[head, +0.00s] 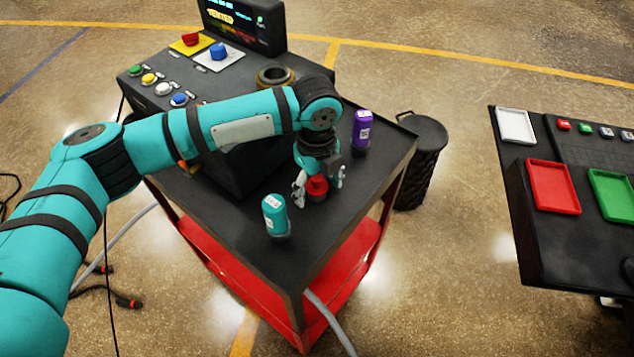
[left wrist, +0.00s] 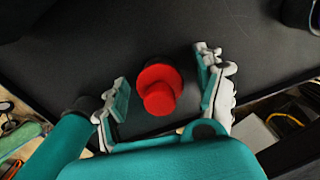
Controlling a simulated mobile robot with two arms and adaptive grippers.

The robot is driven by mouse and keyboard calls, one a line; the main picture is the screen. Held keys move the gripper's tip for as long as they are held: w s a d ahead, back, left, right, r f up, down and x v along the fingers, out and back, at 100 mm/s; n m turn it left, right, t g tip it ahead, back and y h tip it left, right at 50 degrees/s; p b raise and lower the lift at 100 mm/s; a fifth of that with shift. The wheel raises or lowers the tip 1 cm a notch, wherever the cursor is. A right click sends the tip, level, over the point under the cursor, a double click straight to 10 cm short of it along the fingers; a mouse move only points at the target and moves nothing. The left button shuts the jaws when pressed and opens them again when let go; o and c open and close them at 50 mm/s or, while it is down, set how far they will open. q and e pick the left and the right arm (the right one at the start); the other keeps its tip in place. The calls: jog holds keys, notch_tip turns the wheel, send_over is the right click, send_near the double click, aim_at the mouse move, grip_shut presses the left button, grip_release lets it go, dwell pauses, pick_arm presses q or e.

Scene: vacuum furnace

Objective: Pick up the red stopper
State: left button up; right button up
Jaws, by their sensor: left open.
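The red stopper (head: 317,186) stands on the black top of the cart (head: 330,235), between the fingers of my left gripper (head: 318,186). In the left wrist view the red stopper (left wrist: 160,88) shows as a round red piece with a smaller red knob. My left gripper (left wrist: 163,88) is open, with one finger on each side of it and a gap visible on both sides. The lower part of the stopper is partly hidden by the fingers in the head view. My right gripper is not in view.
A teal bottle (head: 275,215) stands left of the gripper and a purple bottle (head: 362,130) stands to the right. A black console (head: 190,75) with coloured buttons fills the back of the cart. A black bin (head: 424,160) and a second table (head: 530,225) with trays stand at right.

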aim_at(317, 181)
pick_arm(q)
jog(key=c, duration=1.4)
jog(key=shift+r+b, duration=0.35)
jog(key=shift+r, duration=0.1)
jog(key=shift+s+r+b, duration=0.25)
jog(key=shift+r+b, duration=0.15)
jog(key=shift+r, duration=0.2)
jog(key=shift+s+r+b, duration=0.2)
jog(key=shift+r+b, duration=0.15)
jog(key=shift+r, duration=0.25)
jog(key=s+b, duration=0.1)
jog(key=s, duration=0.3)
jog(key=s+r+b, duration=0.1)
jog(key=s, duration=0.4)
jog(key=s+b, duration=0.1)
jog(key=s, duration=0.4)
jog(key=shift+s+a+r, duration=0.1)
jog(key=shift+a+r, duration=0.15)
jog(key=shift+a, duration=0.15)
jog(key=shift+s+r, duration=0.1)
jog(key=shift+s, duration=0.35)
